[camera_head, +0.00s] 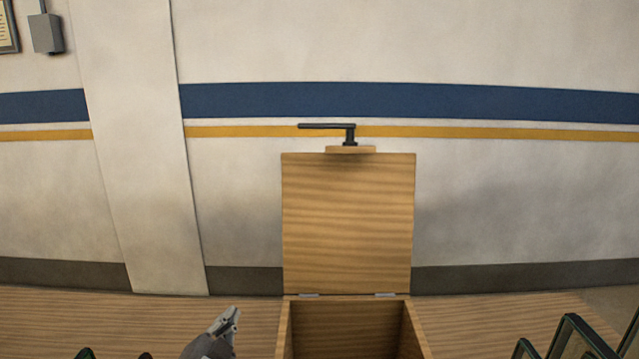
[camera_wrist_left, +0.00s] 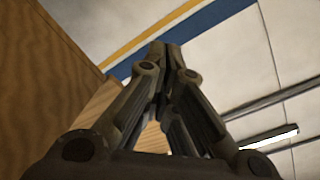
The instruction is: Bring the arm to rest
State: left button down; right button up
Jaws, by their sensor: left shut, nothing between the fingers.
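My left gripper (camera_head: 231,316) is at the bottom of the head view, left of a wooden box (camera_head: 284,332) and apart from it in the picture. In the left wrist view the fingers of my left gripper (camera_wrist_left: 165,50) point upward and meet at the tips, shut and empty. The box stands with its lid (camera_head: 348,220) upright and open. A black handle (camera_head: 328,127) is on the lid's upper edge. My right gripper is not in view.
Dark green-edged frames (camera_head: 570,335) show at the bottom right; the bottom left has small dark tips too. Behind is a pale wall (camera_head: 520,200) with blue and yellow stripes. A wooden surface (camera_head: 100,320) lies left of the box, mostly clear.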

pick_arm(q)
jog(key=s+a+f+n+g+y, duration=0.15)
jog(key=s+f+n+g, duration=0.45)
jog(key=s+f, duration=0.85)
jog(key=s+f+n+g+h, duration=0.1)
jog(key=s+f+g, duration=0.25)
jog(key=s, duration=0.65)
jog(key=s+f+n+g, duration=0.15)
jog(key=s+g, duration=0.25)
jog(key=s, duration=0.6)
notch_tip(320, 180, down, 30)
jog(key=s+m+g+b, duration=0.1)
jog(key=s+b, duration=0.1)
jog(key=s+a+f+g+b, duration=0.1)
jog(key=s+a+f, duration=0.2)
jog(key=s+f, duration=1.3)
